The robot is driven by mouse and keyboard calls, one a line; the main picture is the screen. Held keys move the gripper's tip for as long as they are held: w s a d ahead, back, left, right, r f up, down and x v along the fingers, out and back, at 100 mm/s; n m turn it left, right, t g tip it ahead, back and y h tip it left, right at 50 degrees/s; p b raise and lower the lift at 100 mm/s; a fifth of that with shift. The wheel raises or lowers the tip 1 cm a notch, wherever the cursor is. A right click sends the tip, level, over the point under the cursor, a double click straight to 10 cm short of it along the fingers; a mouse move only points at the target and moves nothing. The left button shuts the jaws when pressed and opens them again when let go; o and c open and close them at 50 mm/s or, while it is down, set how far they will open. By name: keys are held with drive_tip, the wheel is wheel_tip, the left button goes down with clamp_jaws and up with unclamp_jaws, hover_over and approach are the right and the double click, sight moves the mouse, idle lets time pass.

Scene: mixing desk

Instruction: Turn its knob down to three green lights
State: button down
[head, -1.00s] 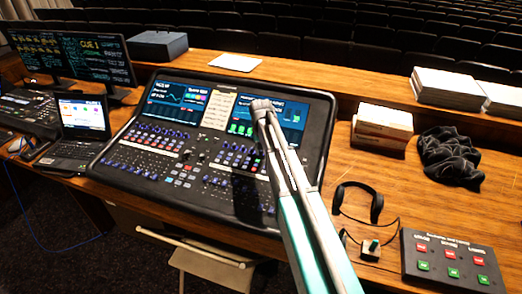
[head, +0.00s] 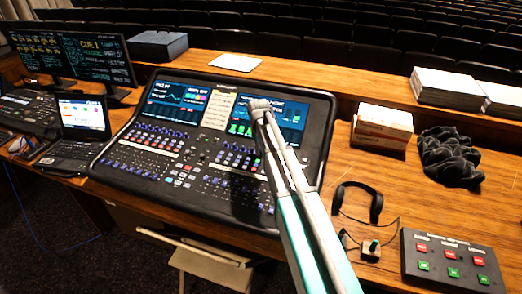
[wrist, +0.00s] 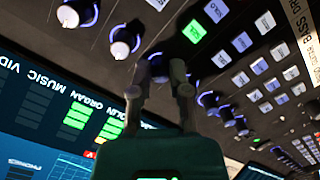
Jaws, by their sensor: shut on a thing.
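In the wrist view my gripper (wrist: 160,82) is shut on a small grey knob (wrist: 158,67) on the mixing desk. My fingers hide part of it. The desk's screen (wrist: 35,110) shows meter columns with green lights above the labels, ORGAN among them. A short stack of green lights (wrist: 75,115) shows beside the organ label, and another (wrist: 112,122) nearer my gripper. My gripper body partly covers a further column. In the head view the mixing desk (head: 190,150) stands in the middle, and my arm hides my fingertips and the held knob.
Other knobs with blue rings (wrist: 122,42) sit close on both sides, with lit buttons (wrist: 195,31) beyond. In the head view a headset (head: 375,205), a button box (head: 450,260), a white box (head: 383,126) and a dark cloth (head: 450,155) lie to the right. A laptop (head: 83,120) stands left.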

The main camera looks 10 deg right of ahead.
drive_tip(key=c, duration=0.9)
unclamp_jaws()
drive_tip(key=shift+o, duration=0.2)
drive_tip(key=shift+m, duration=0.4)
